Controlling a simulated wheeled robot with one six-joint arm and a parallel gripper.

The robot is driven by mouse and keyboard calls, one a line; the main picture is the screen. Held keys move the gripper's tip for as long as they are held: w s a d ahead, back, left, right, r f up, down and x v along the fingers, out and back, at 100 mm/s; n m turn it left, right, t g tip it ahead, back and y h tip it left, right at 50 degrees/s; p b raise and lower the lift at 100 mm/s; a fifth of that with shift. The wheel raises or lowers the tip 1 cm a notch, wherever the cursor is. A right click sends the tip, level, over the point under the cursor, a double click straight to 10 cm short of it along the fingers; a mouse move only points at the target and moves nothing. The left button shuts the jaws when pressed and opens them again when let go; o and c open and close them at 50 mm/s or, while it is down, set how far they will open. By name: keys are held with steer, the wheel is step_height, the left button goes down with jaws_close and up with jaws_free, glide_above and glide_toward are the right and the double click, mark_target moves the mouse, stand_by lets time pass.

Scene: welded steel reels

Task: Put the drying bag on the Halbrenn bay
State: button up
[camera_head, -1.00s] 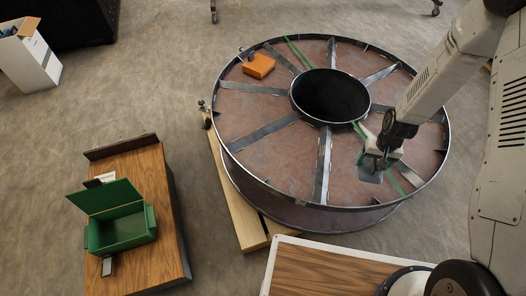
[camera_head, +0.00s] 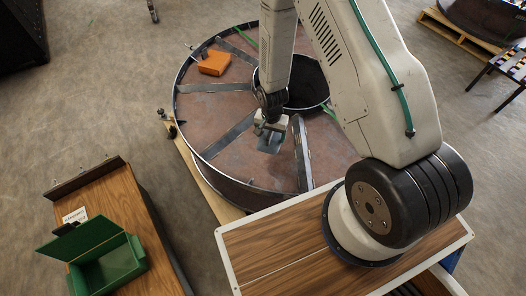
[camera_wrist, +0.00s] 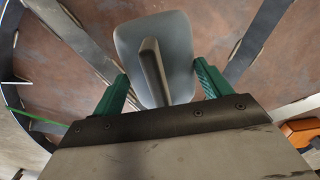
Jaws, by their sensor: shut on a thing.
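My gripper (camera_head: 268,130), with green fingers in the wrist view (camera_wrist: 162,88), is shut on a grey, flat, round-cornered thing that I take for the drying bag (camera_head: 270,144). A dark raised ridge runs down its middle in the wrist view (camera_wrist: 180,50). It hangs above the near side of a big round steel reel (camera_head: 222,127), just in front of the dark hub opening (camera_head: 318,88). Flat steel spokes divide the reel's rusty face into bays. I see no readable name, so I cannot tell which bay is Halbrenn.
An orange block (camera_head: 214,63) lies on the reel's far left part; its edge may show in the wrist view (camera_wrist: 300,133). A wooden bench (camera_head: 125,190) at lower left bears an open green box (camera_head: 110,266) and a white card (camera_head: 75,215). Concrete floor between is clear.

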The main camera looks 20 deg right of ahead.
mark_target(270, 143)
steer(key=shift+m, duration=0.3)
steer(key=f, duration=0.5)
steer(key=shift+s+f, duration=0.2)
steer(key=shift+f, duration=2.4)
steer(key=o, duration=1.1)
steer(key=shift+o, duration=0.2)
